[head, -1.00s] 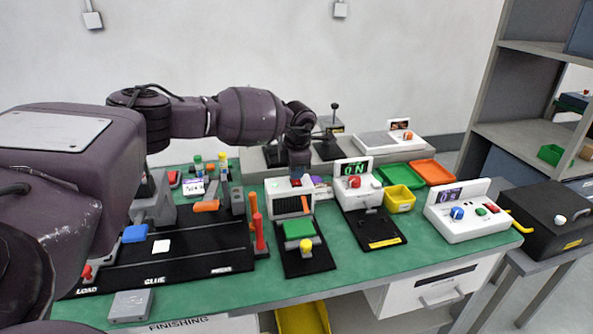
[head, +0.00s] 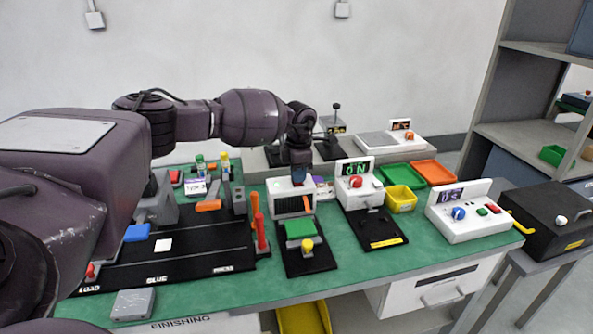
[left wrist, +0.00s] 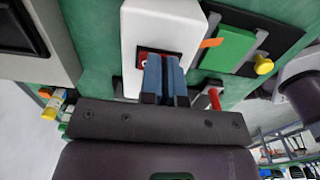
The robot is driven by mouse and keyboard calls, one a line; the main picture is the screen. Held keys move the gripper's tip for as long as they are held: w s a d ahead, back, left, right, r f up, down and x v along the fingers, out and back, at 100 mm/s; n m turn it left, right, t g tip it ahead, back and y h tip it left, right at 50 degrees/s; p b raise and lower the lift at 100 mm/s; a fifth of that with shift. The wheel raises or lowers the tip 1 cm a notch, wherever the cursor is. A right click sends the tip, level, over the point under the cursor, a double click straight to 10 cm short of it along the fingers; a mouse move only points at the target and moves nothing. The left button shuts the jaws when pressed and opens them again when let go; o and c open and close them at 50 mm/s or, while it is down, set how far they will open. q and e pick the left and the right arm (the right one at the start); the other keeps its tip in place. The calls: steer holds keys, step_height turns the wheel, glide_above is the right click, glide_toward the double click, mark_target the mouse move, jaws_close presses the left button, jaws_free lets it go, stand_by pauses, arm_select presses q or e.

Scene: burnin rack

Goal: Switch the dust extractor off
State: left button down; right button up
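A white box with a dark grille on its front (head: 283,206) stands on the green bench; I take it for the dust extractor. An orange strip (head: 306,204) shows at its grille, and it sticks out from the box in the left wrist view (left wrist: 210,43). My left gripper (head: 299,178) is at the top of this box. In the left wrist view its two blue fingers (left wrist: 164,70) are together, with nothing seen between them. Their tips are over a red switch in a dark frame (left wrist: 145,60), which they partly hide. I cannot tell whether they touch it. My right gripper is out of view.
A black plate with a green block (head: 299,229) and yellow knob lies in front of the box. Red upright handles (head: 259,232) stand to its left. A white unit with an ON display (head: 349,186) stands close on its right. Yellow (head: 401,206) and green trays lie beyond.

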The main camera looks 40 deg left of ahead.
arm_select(q)
steer(key=shift+s+d+f, duration=0.25)
steer(key=shift+f, duration=0.2)
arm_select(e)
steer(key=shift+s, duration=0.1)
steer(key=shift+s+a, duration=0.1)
arm_select(q)
step_height(320, 180, up, 5)
steer(key=p, duration=0.2)
steer(key=shift+f+p, duration=0.1)
steer(key=shift+p, duration=0.2)
step_height(320, 180, up, 10)
steer(key=shift+p, duration=0.4)
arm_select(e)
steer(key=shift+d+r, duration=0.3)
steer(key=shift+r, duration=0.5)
